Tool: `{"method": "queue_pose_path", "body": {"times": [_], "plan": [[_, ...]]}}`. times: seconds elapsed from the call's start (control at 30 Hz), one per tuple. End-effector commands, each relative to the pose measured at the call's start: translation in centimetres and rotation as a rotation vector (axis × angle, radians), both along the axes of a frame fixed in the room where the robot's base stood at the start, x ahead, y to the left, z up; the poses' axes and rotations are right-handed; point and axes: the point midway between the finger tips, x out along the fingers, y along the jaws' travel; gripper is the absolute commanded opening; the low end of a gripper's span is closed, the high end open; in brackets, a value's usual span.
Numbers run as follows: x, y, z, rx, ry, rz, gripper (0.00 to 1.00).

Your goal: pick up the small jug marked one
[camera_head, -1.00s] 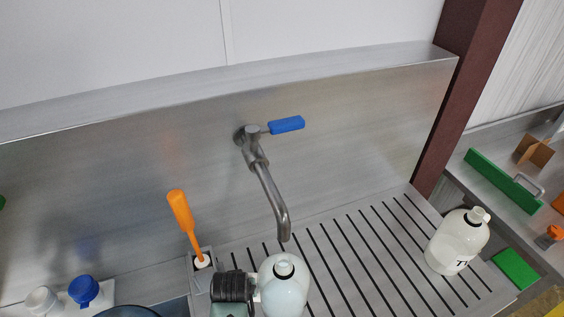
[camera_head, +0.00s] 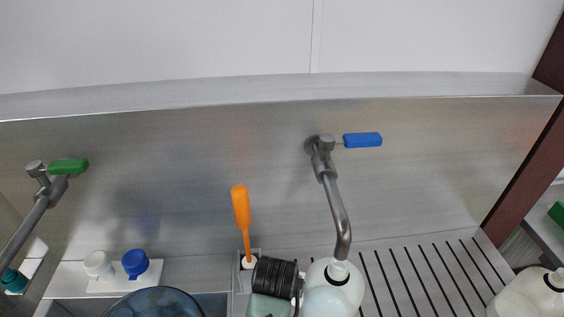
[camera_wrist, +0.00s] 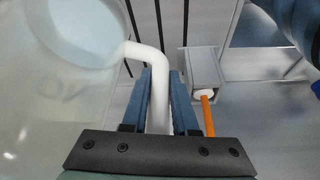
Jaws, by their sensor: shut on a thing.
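A pale, translucent jug (camera_head: 332,290) with a black ring at its neck stands out just below the tap spout in the head view. Its lower part is cut off by the picture edge. In the wrist view, the jug (camera_wrist: 60,90) fills the left side, with faint lettering I cannot read fully. Its white bent handle (camera_wrist: 158,75) runs between the blue fingers of my gripper (camera_wrist: 160,95), which is shut on it. I cannot tell whether the jug's base touches the surface. A second white jug (camera_head: 530,295) is partly cut off at the right.
The tap with blue lever (camera_head: 328,185) hangs right over the held jug. An orange-handled brush (camera_head: 241,210) stands in a holder to the left. The slatted drainboard (camera_head: 425,275) is clear between the jugs.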

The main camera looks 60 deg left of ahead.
Motion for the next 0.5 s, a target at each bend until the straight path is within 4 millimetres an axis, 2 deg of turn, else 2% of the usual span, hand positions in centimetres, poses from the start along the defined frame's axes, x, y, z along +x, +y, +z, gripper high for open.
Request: {"method": "queue_pose_path", "body": {"times": [0.27, 0.5], "plan": [[-2.5, -5.0, -0.1, 0.002, -0.001, -0.003, 0.00], [-5.6, -10.8, -0.2, -0.001, -0.001, -0.006, 0.00]]}}
